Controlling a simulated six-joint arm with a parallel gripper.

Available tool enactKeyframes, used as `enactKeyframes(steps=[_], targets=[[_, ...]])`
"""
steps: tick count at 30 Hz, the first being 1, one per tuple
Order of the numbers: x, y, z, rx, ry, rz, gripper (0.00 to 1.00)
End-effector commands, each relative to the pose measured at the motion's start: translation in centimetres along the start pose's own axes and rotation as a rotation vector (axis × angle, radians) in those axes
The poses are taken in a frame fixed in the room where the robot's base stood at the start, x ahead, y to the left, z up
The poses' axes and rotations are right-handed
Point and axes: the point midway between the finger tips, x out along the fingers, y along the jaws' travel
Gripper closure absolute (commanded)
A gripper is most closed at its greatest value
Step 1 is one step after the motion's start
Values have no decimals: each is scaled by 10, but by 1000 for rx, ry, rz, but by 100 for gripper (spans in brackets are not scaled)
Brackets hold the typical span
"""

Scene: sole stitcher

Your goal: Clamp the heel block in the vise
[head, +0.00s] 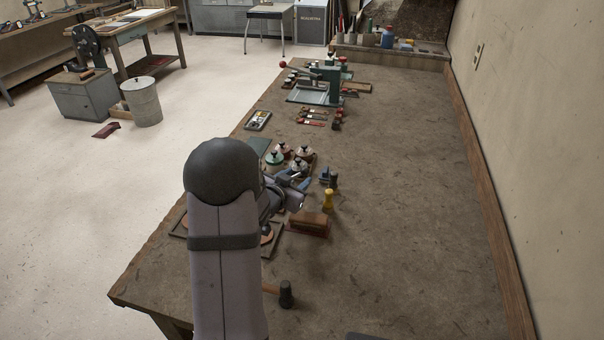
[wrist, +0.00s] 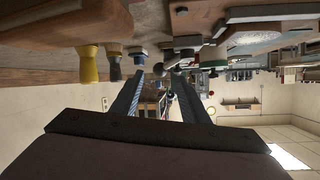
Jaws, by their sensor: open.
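My gripper (head: 293,186) is low over the workbench, partly hidden behind my own arm in the head view. In the wrist view its two blue-grey fingers (wrist: 160,84) stand apart with nothing visibly held between them. A brown wooden block-like piece (head: 308,224) lies on the bench just in front and to the right of the gripper; I cannot tell if it is the heel block or a brush. A small blue-and-dark item (head: 327,177) stands right of the gripper, apart from it. I cannot make out the vise for certain in either view.
Several lidded pots (head: 301,157) stand just behind the gripper. A yellow-handled tool (head: 328,200) stands to its right and shows in the wrist view (wrist: 88,63). A black-headed hammer (head: 286,294) lies in front. A green press (head: 328,85) is farther back. The bench's right side is clear.

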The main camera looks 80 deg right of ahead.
Motion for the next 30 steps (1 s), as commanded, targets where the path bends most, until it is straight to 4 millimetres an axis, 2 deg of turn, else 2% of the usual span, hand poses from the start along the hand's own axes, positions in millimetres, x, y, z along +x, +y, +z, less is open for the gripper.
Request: enactKeyframes(steps=[6,12,25,26,30], targets=[[27,0,0,0,-1,1,59],[45,0,0,-1,-1,-1,59],[52,0,0,-1,-1,-2,59],[52,0,0,-1,-1,-2,61],[52,0,0,-1,-1,-1,95]])
